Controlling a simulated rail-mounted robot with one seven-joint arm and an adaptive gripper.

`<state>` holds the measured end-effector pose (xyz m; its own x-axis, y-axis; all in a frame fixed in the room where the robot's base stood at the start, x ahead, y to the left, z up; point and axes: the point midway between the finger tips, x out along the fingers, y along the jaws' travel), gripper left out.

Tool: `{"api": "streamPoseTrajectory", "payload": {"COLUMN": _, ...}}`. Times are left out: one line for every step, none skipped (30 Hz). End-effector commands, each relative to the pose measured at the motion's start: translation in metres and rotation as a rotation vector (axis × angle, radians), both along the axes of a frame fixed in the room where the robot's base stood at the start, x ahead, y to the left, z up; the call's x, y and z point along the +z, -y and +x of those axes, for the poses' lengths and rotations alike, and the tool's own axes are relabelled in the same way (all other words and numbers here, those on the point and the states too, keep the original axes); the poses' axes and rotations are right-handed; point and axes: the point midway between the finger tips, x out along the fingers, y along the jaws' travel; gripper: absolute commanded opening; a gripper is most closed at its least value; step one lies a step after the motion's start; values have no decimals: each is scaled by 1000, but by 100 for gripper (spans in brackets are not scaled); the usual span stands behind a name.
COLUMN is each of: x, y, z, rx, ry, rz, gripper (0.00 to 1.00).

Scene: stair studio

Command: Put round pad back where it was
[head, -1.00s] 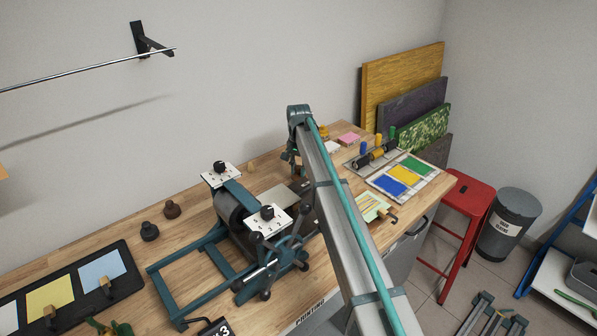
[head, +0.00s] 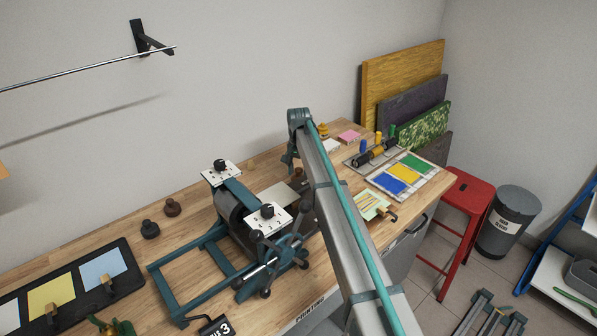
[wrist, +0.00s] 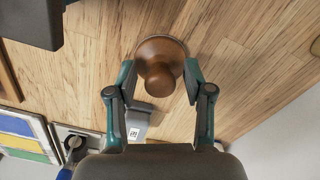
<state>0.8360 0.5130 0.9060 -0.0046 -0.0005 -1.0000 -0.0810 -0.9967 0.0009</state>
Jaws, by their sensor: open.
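A round brown wooden pad with a knob handle (wrist: 160,62) stands on the wooden bench in the wrist view, knob toward the camera. I take it to be the round pad. My gripper (wrist: 161,78) is open, with one teal finger on each side of the knob. I cannot tell whether either finger touches it. In the head view my arm hides most of the gripper, and a small brown shape (head: 298,174) shows beside the arm, likely the same pad.
A teal press with a handwheel (head: 272,255) stands mid-bench, close to my arm. Two dark knobbed pieces (head: 150,230) stand left of it. A tray of coloured sheets (head: 405,178) and a roller (head: 375,152) lie to the right. A red stool (head: 468,190) stands beyond the bench end.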

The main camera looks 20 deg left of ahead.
Motion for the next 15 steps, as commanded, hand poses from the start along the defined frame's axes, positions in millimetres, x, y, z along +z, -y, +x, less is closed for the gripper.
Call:
{"api": "streamPoseTrajectory", "payload": {"x": 3, "y": 0, "z": 0, "rx": 0, "ry": 0, "rz": 0, "gripper": 52}}
{"api": "streamPoseTrajectory", "payload": {"x": 4, "y": 0, "z": 0, "rx": 0, "ry": 0, "rz": 0, "gripper": 52}}
{"api": "streamPoseTrajectory", "payload": {"x": 7, "y": 0, "z": 0, "rx": 0, "ry": 1, "rz": 1, "gripper": 52}}
{"api": "streamPoseTrajectory", "payload": {"x": 10, "y": 0, "z": 0, "rx": 0, "ry": 1, "rz": 1, "gripper": 52}}
{"api": "streamPoseTrajectory", "payload": {"x": 13, "y": 0, "z": 1, "rx": 0, "ry": 1, "rz": 1, "gripper": 52}}
{"api": "streamPoseTrajectory", "payload": {"x": 18, "y": -1, "z": 1, "rx": 0, "ry": 1, "rz": 1, "gripper": 52}}
{"api": "streamPoseTrajectory", "payload": {"x": 22, "y": -1, "z": 1, "rx": 0, "ry": 2, "rz": 1, "gripper": 52}}
{"api": "streamPoseTrajectory", "payload": {"x": 27, "y": -1, "z": 1, "rx": 0, "ry": 2, "rz": 2, "gripper": 52}}
{"api": "streamPoseTrajectory", "payload": {"x": 35, "y": 0, "z": 1, "rx": 0, "ry": 2, "rz": 2, "gripper": 52}}
{"api": "streamPoseTrajectory", "payload": {"x": 41, "y": -1, "z": 1, "rx": 0, "ry": 2, "rz": 2, "gripper": 52}}
{"api": "streamPoseTrajectory", "payload": {"x": 46, "y": -1, "z": 1, "rx": 0, "ry": 2, "rz": 2, "gripper": 52}}
{"api": "streamPoseTrajectory", "payload": {"x": 55, "y": -1, "z": 2, "rx": 0, "ry": 2, "rz": 2, "gripper": 52}}
{"api": "streamPoseTrajectory", "payload": {"x": 61, "y": -1, "z": 1, "rx": 0, "ry": 2, "rz": 2, "gripper": 52}}
{"api": "streamPoseTrajectory", "payload": {"x": 67, "y": -1, "z": 1, "rx": 0, "ry": 2, "rz": 2, "gripper": 52}}
{"api": "streamPoseTrajectory", "payload": {"x": 74, "y": -1, "z": 2, "rx": 0, "ry": 2, "rz": 2, "gripper": 52}}
